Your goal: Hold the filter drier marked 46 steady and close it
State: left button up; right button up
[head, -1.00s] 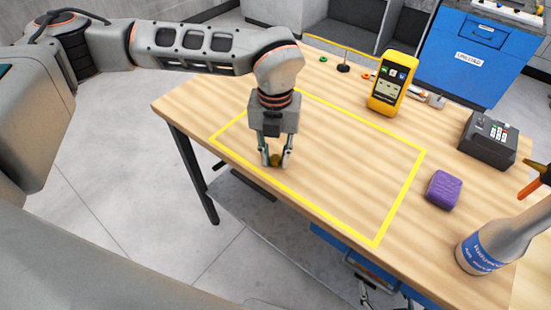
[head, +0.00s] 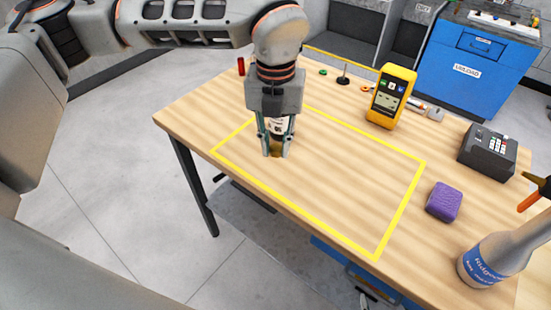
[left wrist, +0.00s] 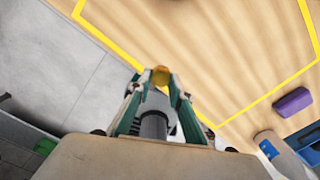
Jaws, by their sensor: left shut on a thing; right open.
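My left gripper (head: 276,152) points down over the left part of the yellow-outlined area. It is shut on the filter drier (head: 277,127), which stands about upright between the fingers. The drier shows a pale body with dark print and a brass-coloured lower end; its number is too small to read. In the left wrist view its brass end (left wrist: 160,75) shows between the fingertips (left wrist: 155,88). I cannot tell whether that end touches the table.
The yellow outline (head: 400,212) encloses bare wooden table. A red cylinder (head: 241,66) stands behind my left gripper.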

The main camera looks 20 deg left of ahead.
aim_at(276, 148)
pick_arm(q)
notch_tip(276, 148, up, 12)
dwell(0.4)
dwell(0.3)
